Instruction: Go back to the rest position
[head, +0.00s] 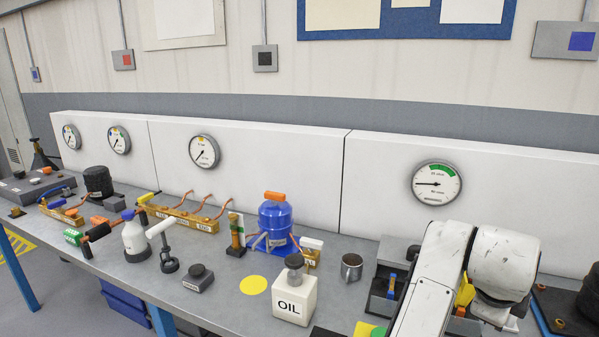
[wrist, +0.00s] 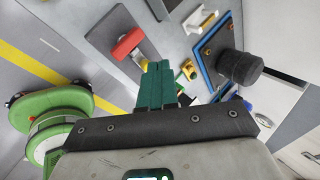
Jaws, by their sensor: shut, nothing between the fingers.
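My gripper (wrist: 160,80) shows in the wrist view as two dark green fingers pressed together, with nothing between them. It is above the grey bench, near a red-handled part (wrist: 127,44); I cannot tell the gap between them. In the head view my white arm comes in at the lower right, over the right part of the bench (head: 232,274). My gripper is hidden there behind the arm.
An OIL container (head: 294,300), a metal mug (head: 351,267) and a blue compressor (head: 275,222) stand left of my arm. A black cylinder (wrist: 240,67) stands on a blue-edged plate. A white panel (head: 270,180) with gauges backs the bench. Yellow lines mark the floor.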

